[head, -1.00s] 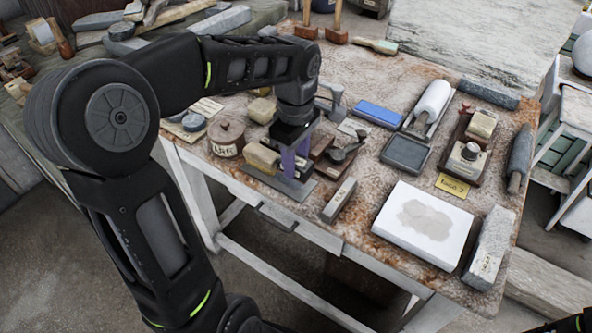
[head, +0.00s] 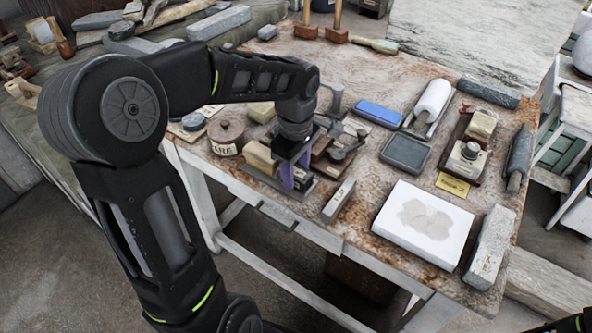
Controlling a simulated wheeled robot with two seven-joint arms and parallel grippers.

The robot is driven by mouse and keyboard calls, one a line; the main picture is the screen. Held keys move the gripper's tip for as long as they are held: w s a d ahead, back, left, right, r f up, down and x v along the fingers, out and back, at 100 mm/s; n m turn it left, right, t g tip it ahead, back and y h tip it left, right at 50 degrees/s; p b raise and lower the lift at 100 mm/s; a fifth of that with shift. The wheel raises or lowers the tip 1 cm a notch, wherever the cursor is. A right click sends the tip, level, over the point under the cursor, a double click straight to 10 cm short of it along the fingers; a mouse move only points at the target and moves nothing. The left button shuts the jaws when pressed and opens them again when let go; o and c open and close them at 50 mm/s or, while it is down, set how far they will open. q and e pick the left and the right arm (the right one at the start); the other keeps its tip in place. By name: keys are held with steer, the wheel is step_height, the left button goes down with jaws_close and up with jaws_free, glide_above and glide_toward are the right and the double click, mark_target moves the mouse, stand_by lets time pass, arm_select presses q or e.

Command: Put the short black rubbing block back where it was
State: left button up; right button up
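My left gripper (head: 295,172), with purple fingers, points down over a low grey tray (head: 310,188) near the table's front edge. The fingers stand at the tray, beside a yellowish block (head: 258,156). A dark shape shows at the fingers, but I cannot tell whether it is the short black rubbing block or whether it is held. The gap between the fingers is too small and covered to read. Only a bit of my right arm shows at the bottom right corner; its gripper is out of view.
A round brown lidded pot (head: 227,138) stands left of the tray. A pale upright-edged bar (head: 339,200) lies to its right. A dark tool on a wooden base (head: 335,154) is close behind. A white slab (head: 423,222) and a blue block (head: 378,113) lie farther right.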

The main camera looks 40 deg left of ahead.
mark_target(296, 171)
arm_select(q)
steer(key=shift+o, duration=1.2)
steer(key=shift+r, duration=0.1)
step_height(296, 171, up, 12)
